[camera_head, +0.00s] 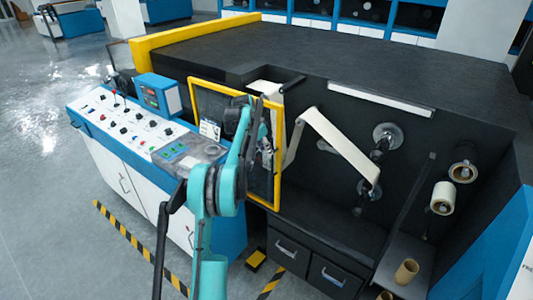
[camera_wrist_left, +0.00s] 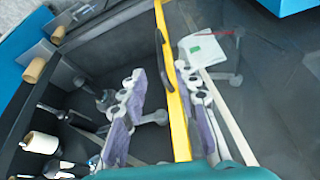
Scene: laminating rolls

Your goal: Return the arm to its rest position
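My left arm is teal and reaches up in the middle of the head view. Its gripper (camera_head: 262,140) is at the yellow-framed clear door (camera_head: 283,160) of the black machine. In the left wrist view the two fingers with purple pads stand apart, and the gripper (camera_wrist_left: 160,78) is open. The door's yellow edge (camera_wrist_left: 174,95) runs between the fingers. I cannot tell whether either finger touches it. A dark handle (camera_wrist_left: 161,50) shows on that edge. My right gripper is in neither view.
A control console (camera_head: 150,130) with knobs and a small screen box (camera_head: 158,95) stands left of the arm. White film (camera_head: 340,145) and rolls (camera_head: 442,198) are in the open machine bay at right. Drawers (camera_head: 286,250) are below. Open floor lies left.

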